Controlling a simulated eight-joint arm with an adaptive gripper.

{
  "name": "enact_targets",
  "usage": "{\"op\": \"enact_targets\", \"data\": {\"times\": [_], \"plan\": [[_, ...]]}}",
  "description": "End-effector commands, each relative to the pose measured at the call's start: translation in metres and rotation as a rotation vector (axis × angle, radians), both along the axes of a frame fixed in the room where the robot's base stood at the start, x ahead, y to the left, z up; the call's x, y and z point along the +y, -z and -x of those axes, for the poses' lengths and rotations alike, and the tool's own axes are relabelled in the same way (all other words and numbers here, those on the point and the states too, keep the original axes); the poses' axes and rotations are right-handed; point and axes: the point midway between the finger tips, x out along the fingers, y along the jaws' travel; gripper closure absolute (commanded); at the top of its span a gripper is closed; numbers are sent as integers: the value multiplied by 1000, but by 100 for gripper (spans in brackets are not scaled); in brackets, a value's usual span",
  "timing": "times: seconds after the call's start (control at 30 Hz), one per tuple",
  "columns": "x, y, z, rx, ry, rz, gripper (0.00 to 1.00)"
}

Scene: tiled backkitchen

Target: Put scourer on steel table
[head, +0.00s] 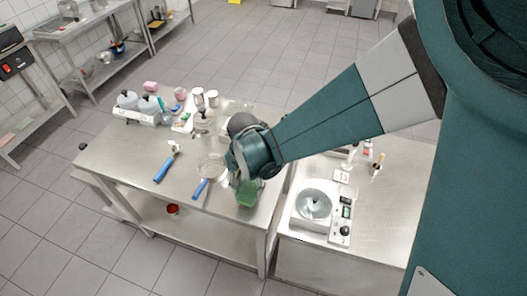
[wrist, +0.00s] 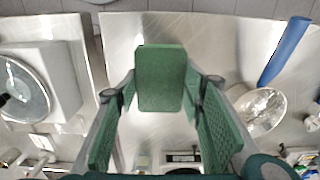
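The green scourer (wrist: 160,80) sits between my fingertips in the wrist view, with a finger against each side. My gripper (wrist: 160,92) is shut on it. In the head view the scourer (head: 248,193) hangs below my gripper (head: 247,181), over the right front corner of the left steel table (head: 135,155). Its exact height above the tabletop is hard to tell. A second steel table (head: 395,205) stands to the right, beyond a narrow gap.
A strainer (head: 211,167) with a blue handle and a blue-handled tool (head: 166,165) lie left of my gripper. Pots, cups and jars crowd the left table's back. A white appliance with a round plate (head: 314,206) stands on the right table. The left table's front is mostly bare.

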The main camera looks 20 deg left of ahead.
Motion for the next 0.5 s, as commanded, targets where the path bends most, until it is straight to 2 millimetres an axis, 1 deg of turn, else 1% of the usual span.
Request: {"op": "enact_targets", "data": {"times": [0.3,0.5], "plan": [[1,28,-1,0,0,0,65],[0,38,0,0,0,0,65]]}}
